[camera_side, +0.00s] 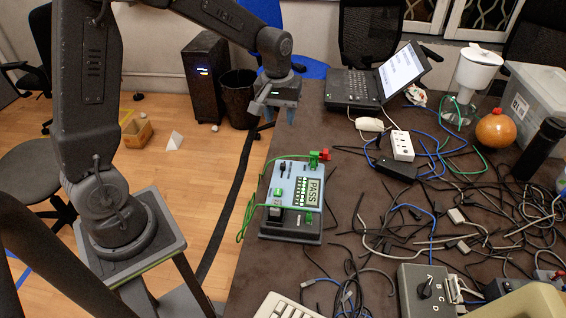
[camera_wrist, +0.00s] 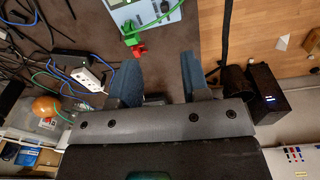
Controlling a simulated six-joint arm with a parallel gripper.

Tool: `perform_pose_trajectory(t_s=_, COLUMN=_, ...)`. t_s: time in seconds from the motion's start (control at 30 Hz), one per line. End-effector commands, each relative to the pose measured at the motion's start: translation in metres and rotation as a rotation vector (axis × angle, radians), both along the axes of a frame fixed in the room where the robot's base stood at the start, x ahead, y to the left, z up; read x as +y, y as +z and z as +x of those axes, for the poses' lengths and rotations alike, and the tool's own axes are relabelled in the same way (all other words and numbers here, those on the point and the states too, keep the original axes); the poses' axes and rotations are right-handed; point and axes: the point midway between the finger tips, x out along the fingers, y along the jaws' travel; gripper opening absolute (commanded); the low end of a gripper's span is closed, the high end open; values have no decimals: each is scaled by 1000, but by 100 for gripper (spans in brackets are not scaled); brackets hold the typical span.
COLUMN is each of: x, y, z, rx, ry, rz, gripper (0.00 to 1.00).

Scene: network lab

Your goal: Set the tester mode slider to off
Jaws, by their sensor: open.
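The cable tester (camera_side: 280,178) is a light blue-grey box on a dark base near the table's left edge. Its display (camera_side: 312,191) reads PASS, and a green button (camera_side: 277,192) sits left of it. A small dark part (camera_side: 283,168) on the upper left of the face may be the mode slider; its setting is too small to read. My gripper (camera_side: 278,114) is open and empty, above and behind the tester, apart from it. In the wrist view my gripper (camera_wrist: 160,60) shows both fingers spread, with the tester (camera_wrist: 125,14) partly cut off at the top.
A green cable (camera_side: 246,215) loops around the tester's left side. A green plug (camera_side: 314,160) and a red plug (camera_side: 325,154) stick out at its back right corner. Tangled cables cover the table's right. A laptop (camera_side: 352,88) and power strip (camera_side: 402,146) stand behind.

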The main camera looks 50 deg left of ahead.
Motion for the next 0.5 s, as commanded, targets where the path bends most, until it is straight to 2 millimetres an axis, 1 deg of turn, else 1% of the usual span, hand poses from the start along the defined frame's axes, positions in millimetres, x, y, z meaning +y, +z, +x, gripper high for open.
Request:
perform_pose_trajectory(t_s=0.03, x=6, y=-15, z=7, rx=25, ry=32, rz=-6, gripper=43)
perform_pose_trajectory(t_s=0.1, x=11, y=-29, z=14, rx=45, ry=67, rz=-11, gripper=43)
perform_pose_trajectory(t_s=0.2, x=16, y=-41, z=19, rx=62, ry=98, rz=-15, gripper=43)
perform_pose_trajectory(t_s=0.37, x=18, y=-53, z=21, rx=70, ry=112, rz=-18, gripper=43)
perform_pose_trajectory(t_s=0.47, x=18, y=-66, z=21, rx=72, ry=111, rz=-18, gripper=43)
perform_pose_trajectory(t_s=0.5, x=18, y=-73, z=20, rx=74, ry=110, rz=-18, gripper=43)
